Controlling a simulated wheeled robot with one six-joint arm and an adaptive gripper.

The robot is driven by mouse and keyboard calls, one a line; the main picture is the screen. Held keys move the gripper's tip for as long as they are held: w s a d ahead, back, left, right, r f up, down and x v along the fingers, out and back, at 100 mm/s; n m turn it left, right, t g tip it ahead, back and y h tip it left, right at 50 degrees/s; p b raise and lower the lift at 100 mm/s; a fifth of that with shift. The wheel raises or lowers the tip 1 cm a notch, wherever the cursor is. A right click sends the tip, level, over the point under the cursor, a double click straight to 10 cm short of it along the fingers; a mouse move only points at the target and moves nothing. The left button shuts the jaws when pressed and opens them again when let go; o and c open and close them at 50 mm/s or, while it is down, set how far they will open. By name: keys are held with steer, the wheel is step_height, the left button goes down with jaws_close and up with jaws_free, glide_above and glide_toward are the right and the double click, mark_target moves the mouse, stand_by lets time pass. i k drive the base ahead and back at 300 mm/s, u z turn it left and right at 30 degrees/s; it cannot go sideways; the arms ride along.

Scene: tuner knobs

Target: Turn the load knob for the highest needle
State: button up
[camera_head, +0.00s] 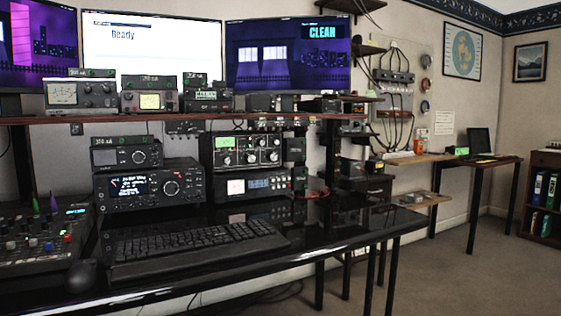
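A wide box with several round knobs (246,152) and small green-lit panels stands under the shelf, right of the middle radios. It looks like a tuner, but its labels are too small to read. I cannot tell which knob is the load knob. Units with meter-like faces stand on the shelf: a grey one (81,95) at left and one with a yellow-lit face (149,98) beside it. Needle positions are too small to make out. My gripper is not in this view.
A glossy black desk (330,231) carries a keyboard (195,245), a mouse (81,274) and a mixer (40,245). A large radio (150,186) stands behind the keyboard. Monitors (288,55) stand above the shelf (60,120). Open floor (450,275) lies at right.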

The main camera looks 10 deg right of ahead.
mark_target(271, 156)
steer(key=z, duration=1.75)
steer(key=i, duration=1.1)
steer(key=u, duration=1.05)
